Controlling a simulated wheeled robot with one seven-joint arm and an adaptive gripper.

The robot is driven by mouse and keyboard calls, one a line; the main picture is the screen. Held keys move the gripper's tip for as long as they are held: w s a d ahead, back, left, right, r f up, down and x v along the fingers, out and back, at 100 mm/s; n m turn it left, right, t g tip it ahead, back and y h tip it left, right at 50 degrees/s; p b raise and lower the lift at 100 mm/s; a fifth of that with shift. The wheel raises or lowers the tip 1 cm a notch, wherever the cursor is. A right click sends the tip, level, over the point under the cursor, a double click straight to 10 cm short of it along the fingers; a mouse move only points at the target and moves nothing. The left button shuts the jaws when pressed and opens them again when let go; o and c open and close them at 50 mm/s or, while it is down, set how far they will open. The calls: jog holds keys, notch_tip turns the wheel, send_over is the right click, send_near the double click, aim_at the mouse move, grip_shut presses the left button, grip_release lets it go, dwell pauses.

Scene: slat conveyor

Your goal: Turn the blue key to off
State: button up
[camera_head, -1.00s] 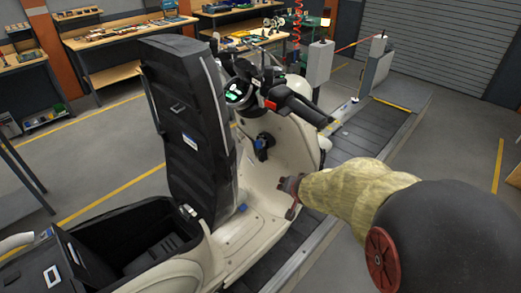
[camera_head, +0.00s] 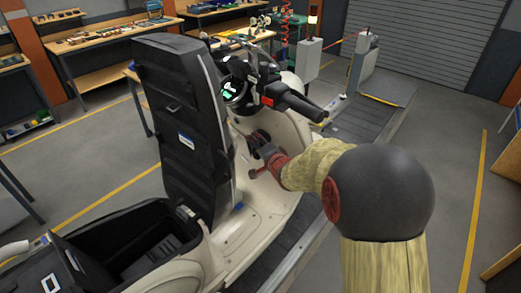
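The cream scooter (camera_head: 262,208) stands on the slat conveyor with its black seat raised. A dark key switch (camera_head: 257,138) sits on the inner side of its front shield. The blue key, seen at this switch earlier, cannot be made out now; my gripper is close in front of that place. My red gripper (camera_head: 257,161) reaches in from the right, just below and beside the switch. Its fingers look spread apart, with nothing seen held between them. Whether a finger touches the key is too small to tell. The dash display (camera_head: 232,88) is lit green.
The raised black seat (camera_head: 183,130) stands left of my gripper, and the handlebar grip (camera_head: 303,107) juts out above it. The open storage bin (camera_head: 95,240) is at the lower left. Workbenches (camera_head: 95,35) stand behind, and a grey post box (camera_head: 309,58) at the back.

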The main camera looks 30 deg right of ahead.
jog(key=shift+x, duration=1.05)
jog(key=shift+c, duration=1)
jog(key=c, duration=1)
jog(key=o, duration=0.5)
jog(key=c, duration=0.4)
jog(key=g+p, duration=0.1)
jog(key=p, duration=0.3)
jog(key=shift+r+n, duration=0.25)
jog(key=shift+n, duration=0.05)
jog(key=shift+f+n+g+p, duration=0.1)
jog(key=shift+n+g+p, duration=0.4)
jog(key=shift+p, duration=1.3)
